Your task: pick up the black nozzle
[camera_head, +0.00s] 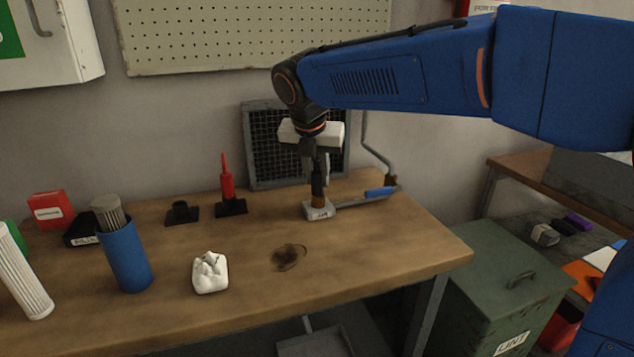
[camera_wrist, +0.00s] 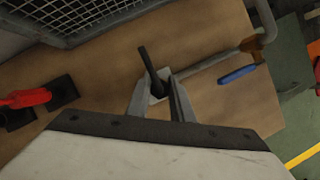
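The black nozzle (camera_head: 318,186) stands upright as a slim dark post on a small grey labelled base (camera_head: 318,211) at the right part of the bench. In the wrist view the nozzle (camera_wrist: 149,66) appears as a dark rod, with the pale base (camera_wrist: 157,98) below it. My gripper (camera_head: 316,158) points down over the nozzle. In the wrist view the two fingers of my gripper (camera_wrist: 158,80) are apart, on either side of the rod, with a gap showing. The gripper looks open. Any finger contact is hard to make out.
A blue-handled lever (camera_head: 378,192) lies right of the base. A dark mesh panel (camera_head: 262,150) stands behind. A red nozzle (camera_head: 227,182) and an empty black holder (camera_head: 182,213) are to the left. A white crumpled item (camera_head: 210,274) and blue cup (camera_head: 125,258) sit nearer the front.

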